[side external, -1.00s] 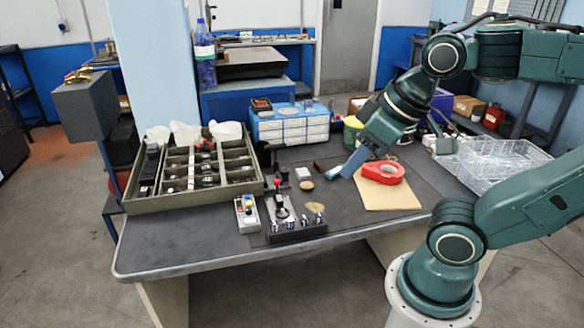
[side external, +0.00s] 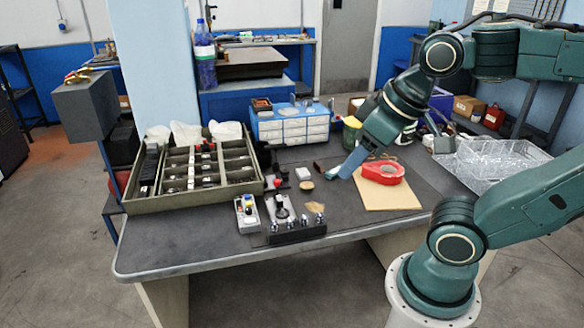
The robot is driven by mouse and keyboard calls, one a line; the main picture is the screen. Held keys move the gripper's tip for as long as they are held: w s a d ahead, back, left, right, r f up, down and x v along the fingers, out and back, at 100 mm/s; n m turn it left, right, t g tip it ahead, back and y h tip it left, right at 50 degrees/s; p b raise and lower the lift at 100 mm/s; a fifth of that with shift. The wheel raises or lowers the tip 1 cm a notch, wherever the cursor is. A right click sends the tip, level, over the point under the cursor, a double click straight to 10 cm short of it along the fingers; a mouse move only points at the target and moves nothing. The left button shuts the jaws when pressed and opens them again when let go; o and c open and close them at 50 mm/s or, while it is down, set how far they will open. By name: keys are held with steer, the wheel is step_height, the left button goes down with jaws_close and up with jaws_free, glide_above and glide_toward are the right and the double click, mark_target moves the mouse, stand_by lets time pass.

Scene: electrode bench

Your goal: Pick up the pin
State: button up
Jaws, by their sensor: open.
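A dark block (side external: 297,236) near the front edge of the bench holds several upright silver-topped pieces, which may be pins. I cannot tell which small piece is the pin. My gripper (side external: 337,174) is low over the bench, behind and to the right of the block and left of the red tape roll. It points down and to the left. Its jaws are open, and I see nothing held between them, though the fingertips are small in this view.
A sectioned olive tray (side external: 226,193) stands at left, a blue-and-white drawer box (side external: 291,127) behind, and a clear wire-like basket (side external: 497,162) at right. The bench's front left is clear.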

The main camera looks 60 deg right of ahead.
steer(key=w+m, duration=0.1)
steer(key=m+g, duration=0.6)
steer(key=m, duration=1.4)
glide_above(290, 228)
steer(key=d, duration=0.1)
step_height(290, 228, down, 17)
steer(key=shift+w+d+f, duration=0.15)
steer(key=shift+w+d, duration=0.05)
steer(key=shift+w, duration=0.05)
steer(key=shift+f, duration=0.1)
steer(key=shift+f, duration=4.2)
steer(key=shift+f, duration=0.1)
steer(key=shift+f, duration=2.45)
steer(key=shift+c, duration=0.5)
